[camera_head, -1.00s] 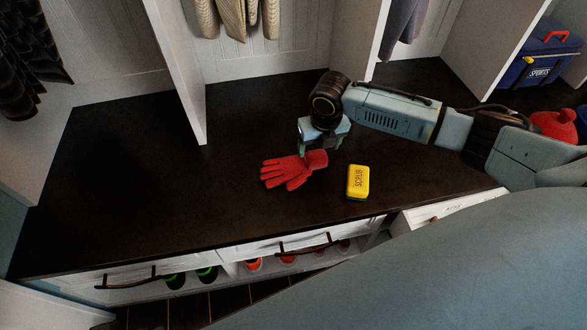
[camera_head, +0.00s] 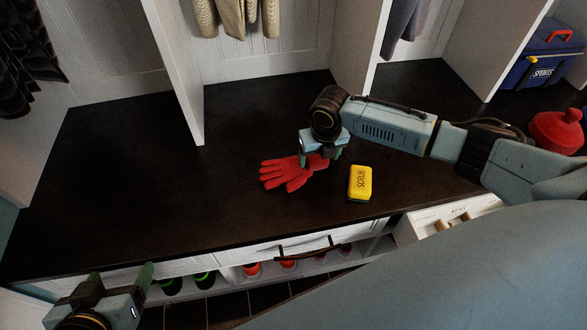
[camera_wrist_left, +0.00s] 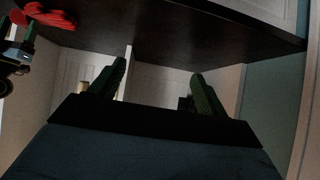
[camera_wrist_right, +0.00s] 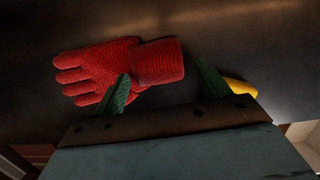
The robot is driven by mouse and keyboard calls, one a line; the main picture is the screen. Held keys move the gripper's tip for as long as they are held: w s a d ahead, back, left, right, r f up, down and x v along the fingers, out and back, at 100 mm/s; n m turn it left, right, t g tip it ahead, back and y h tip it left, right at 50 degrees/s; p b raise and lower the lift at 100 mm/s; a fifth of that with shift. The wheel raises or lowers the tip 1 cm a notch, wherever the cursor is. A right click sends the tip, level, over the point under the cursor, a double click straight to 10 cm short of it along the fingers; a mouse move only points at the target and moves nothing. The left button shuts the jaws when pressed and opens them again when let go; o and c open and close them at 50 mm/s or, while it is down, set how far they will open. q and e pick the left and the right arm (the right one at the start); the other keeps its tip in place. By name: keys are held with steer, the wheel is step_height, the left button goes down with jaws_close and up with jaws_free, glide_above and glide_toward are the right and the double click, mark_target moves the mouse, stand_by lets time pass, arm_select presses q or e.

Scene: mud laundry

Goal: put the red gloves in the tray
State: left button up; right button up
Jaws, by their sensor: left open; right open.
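The red gloves (camera_head: 286,172) lie on the dark bench top, fingers to the left, cuff to the right. They look like one glove; I cannot tell if two are stacked. My right gripper (camera_head: 321,158) is open and low over the cuff end. In the right wrist view the red gloves (camera_wrist_right: 112,72) lie just beyond the fingertips, cuff between them, not gripped. My left gripper (camera_head: 121,270) is open and empty at the bench's front left edge; its fingers (camera_wrist_left: 154,85) also show in the left wrist view. A white open container (camera_head: 425,226) at right, partly hidden, may be the tray.
A yellow scrub sponge (camera_head: 360,183) lies right of the gloves, close to my right gripper. White dividers (camera_head: 188,75) stand behind. A blue box (camera_head: 540,58) and a red object (camera_head: 557,131) are at far right. The left bench top (camera_head: 120,185) is clear.

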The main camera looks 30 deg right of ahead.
steer(key=shift+c, duration=0.3)
steer(key=c, duration=1.1)
steer(key=shift+r, duration=0.2)
